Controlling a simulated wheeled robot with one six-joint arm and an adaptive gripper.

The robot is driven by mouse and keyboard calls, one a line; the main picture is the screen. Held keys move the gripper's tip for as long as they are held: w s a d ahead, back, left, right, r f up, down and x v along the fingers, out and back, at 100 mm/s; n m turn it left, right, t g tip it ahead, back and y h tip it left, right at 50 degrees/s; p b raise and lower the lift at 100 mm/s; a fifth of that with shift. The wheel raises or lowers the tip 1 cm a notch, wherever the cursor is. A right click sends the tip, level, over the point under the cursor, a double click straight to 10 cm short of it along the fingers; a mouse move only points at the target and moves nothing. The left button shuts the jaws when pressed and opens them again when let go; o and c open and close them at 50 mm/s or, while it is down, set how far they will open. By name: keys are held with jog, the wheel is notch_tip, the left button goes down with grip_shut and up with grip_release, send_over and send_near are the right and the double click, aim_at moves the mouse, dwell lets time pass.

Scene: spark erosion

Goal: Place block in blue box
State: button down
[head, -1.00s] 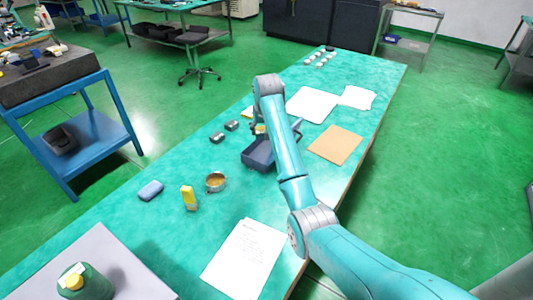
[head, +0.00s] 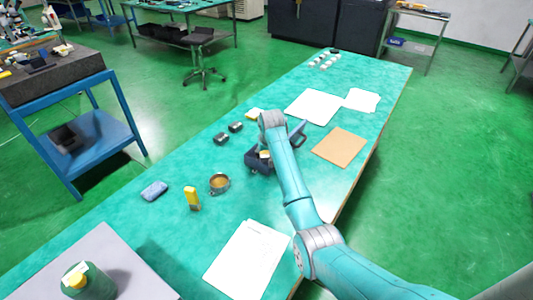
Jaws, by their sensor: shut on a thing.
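The dark blue box (head: 262,170) sits on the green-blue table, left of my forearm, which hides part of it. My gripper (head: 264,156) is low at the box, mostly dark against it and partly behind my arm. A small tan-yellow block (head: 265,154) shows at the fingers, and my gripper is shut on it. It appears over or inside the box opening; I cannot tell whether the block touches the box floor.
Two dark small items (head: 228,133) lie behind the box. A round brown-filled tin (head: 220,183), a yellow item (head: 193,198) and a blue-grey sponge-like item (head: 154,191) are nearer. Papers (head: 247,257) and a tan envelope (head: 339,147) lie flat.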

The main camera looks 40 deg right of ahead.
jog(key=shift+c, duration=1.7)
grip_release()
jog(key=v, duration=1.2)
jog(key=shift+a, duration=0.1)
